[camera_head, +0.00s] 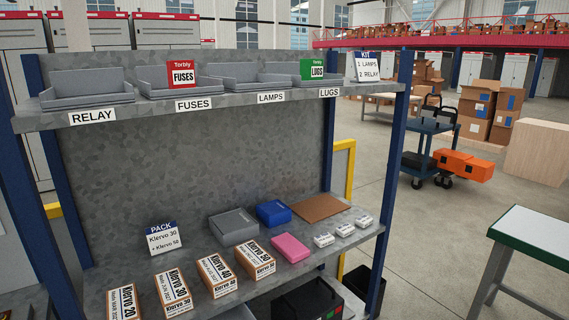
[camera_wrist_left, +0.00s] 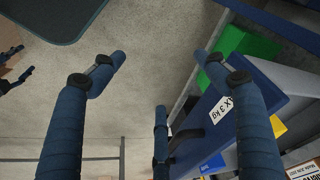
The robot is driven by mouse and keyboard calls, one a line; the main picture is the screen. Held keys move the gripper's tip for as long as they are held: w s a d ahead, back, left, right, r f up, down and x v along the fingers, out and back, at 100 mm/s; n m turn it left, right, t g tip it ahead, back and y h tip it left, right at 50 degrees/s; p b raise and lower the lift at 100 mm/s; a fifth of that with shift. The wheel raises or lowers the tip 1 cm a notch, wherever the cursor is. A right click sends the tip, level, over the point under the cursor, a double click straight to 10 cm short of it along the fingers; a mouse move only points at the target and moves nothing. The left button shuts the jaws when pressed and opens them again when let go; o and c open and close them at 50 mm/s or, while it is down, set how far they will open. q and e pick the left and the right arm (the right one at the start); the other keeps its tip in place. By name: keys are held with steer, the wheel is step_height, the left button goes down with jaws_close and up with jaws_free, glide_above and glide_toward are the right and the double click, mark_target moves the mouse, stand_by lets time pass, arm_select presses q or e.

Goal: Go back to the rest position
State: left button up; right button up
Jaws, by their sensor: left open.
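My left gripper (camera_wrist_left: 160,76) shows in the left wrist view with its dark blue fingers spread apart. It is open, with nothing between the fingers, over grey floor. A dark finger-like shape (camera_wrist_left: 12,62) at the left edge of that view looks like part of my right gripper, but it is cut off and its state is unclear. Neither gripper shows in the head view.
Klervo boxes (camera_head: 215,275), a pink box (camera_head: 290,248) and a blue box (camera_head: 273,212) sit lower. A green-edged table (camera_head: 540,230) stands at right. A "MAX 3 kg" panel (camera_wrist_left: 232,105) is beside my left gripper.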

arm_select(q)
steer(key=s+a+f+g+b, duration=0.1)
steer(key=s+f+b, duration=0.35)
steer(key=f, duration=1.35)
steer(key=s+a+f+g+b, duration=0.15)
steer(key=s+f, duration=0.55)
steer(key=f, duration=1.1)
steer(key=s+f+b, duration=0.2)
steer(key=s+f, duration=0.5)
steer(key=s, duration=0.2)
steer(key=shift+a, duration=0.45)
